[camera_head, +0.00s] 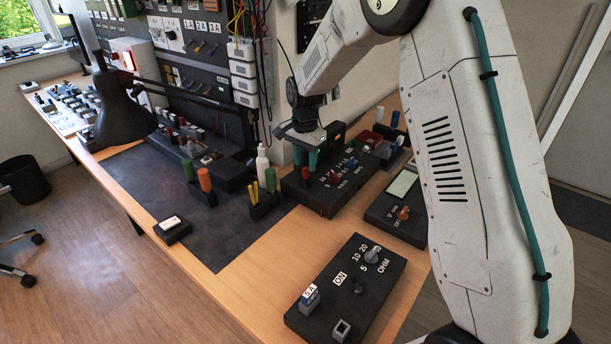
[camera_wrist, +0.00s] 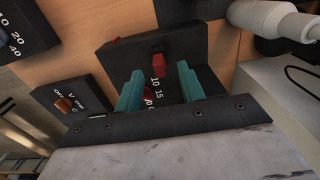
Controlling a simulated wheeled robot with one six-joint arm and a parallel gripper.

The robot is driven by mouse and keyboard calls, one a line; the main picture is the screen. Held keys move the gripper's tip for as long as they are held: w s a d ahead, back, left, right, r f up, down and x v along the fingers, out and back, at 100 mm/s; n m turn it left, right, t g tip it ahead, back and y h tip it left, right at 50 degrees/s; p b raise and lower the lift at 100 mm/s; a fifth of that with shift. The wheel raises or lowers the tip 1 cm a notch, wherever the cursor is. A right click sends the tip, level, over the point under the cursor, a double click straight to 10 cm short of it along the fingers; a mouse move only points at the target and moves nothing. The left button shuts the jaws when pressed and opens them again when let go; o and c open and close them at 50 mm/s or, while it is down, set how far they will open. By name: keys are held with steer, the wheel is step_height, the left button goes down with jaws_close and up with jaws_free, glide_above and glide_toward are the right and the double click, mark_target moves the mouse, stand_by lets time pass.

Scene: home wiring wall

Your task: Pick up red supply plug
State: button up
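A black supply box (camera_head: 318,194) with white numbers stands on the wooden bench; it also shows in the wrist view (camera_wrist: 190,45). A small red block, seemingly the red supply plug (camera_wrist: 158,66), stands on its top; in the head view it appears as a red spot (camera_head: 305,173) below my fingers. My gripper (camera_head: 305,158) is above the box, its two teal fingers apart and nothing between them. In the wrist view, my gripper (camera_wrist: 160,88) has the red block just beyond the fingertips, roughly centred. Whether the fingers touch it cannot be told.
Another red part (camera_head: 334,176) sits on the box beside the numbers. A meter with an orange knob (camera_head: 402,213) and an OHM box (camera_head: 350,285) stand nearby. A white bottle (camera_head: 262,163) and a holder with yellow sticks (camera_head: 264,203) stand left. The dark mat (camera_head: 225,235) has clear room.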

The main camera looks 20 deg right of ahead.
mark_target(305, 168)
step_height(305, 168, down, 3)
steer(key=shift+d+f, duration=0.1)
steer(key=shift+f, duration=0.05)
jaws_close()
